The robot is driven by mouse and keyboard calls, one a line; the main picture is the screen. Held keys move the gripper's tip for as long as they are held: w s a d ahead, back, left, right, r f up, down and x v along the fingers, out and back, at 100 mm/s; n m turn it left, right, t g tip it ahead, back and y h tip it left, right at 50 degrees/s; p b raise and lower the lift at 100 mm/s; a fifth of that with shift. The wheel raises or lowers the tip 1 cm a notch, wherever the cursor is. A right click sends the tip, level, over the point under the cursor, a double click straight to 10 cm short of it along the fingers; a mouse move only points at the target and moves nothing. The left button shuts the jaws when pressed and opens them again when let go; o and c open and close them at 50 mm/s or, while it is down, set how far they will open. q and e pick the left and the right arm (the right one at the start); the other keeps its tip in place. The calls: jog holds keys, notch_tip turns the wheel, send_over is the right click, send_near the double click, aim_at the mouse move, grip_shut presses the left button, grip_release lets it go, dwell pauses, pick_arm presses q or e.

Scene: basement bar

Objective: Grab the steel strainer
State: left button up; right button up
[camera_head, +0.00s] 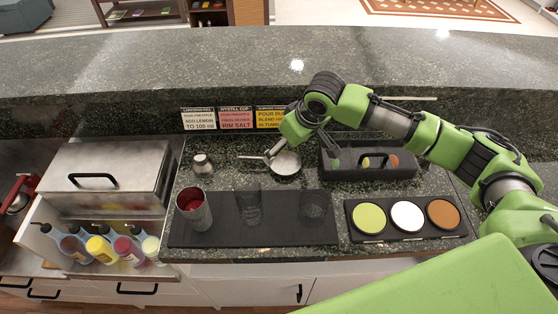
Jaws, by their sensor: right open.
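The steel strainer (287,163) lies on the dark green stone counter at the back, below the recipe cards. It is a small round pale bowl, and its thin handle points left. My right gripper (270,155) reaches down from the upper right to the strainer's upper left edge, by the handle. It is open. It is small in the picture, and I cannot tell whether the fingers touch the strainer. The gripper hides part of the rim and handle. My left gripper is not in view.
A small steel jigger (203,165) is left of the strainer. A dark caddy (395,171) and a tray of three coloured discs (407,216) are right. Several bottles (100,248) stand left.

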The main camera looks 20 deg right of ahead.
aim_at(284, 161)
jog(key=shift+s+f+p, duration=0.25)
jog(key=shift+f+p, duration=0.15)
jog(key=shift+f, duration=0.3)
jog(key=x, duration=0.1)
jog(key=p+x, duration=0.1)
jog(key=x, duration=0.1)
jog(key=shift+s+d+f, duration=0.15)
jog(key=shift+s+f, duration=0.1)
jog(key=shift+f, duration=0.1)
jog(key=shift+w+f, duration=0.1)
jog(key=shift+f, duration=0.15)
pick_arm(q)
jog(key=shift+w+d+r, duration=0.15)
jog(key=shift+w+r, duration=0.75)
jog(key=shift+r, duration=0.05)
pick_arm(e)
jog(key=c, duration=1.2)
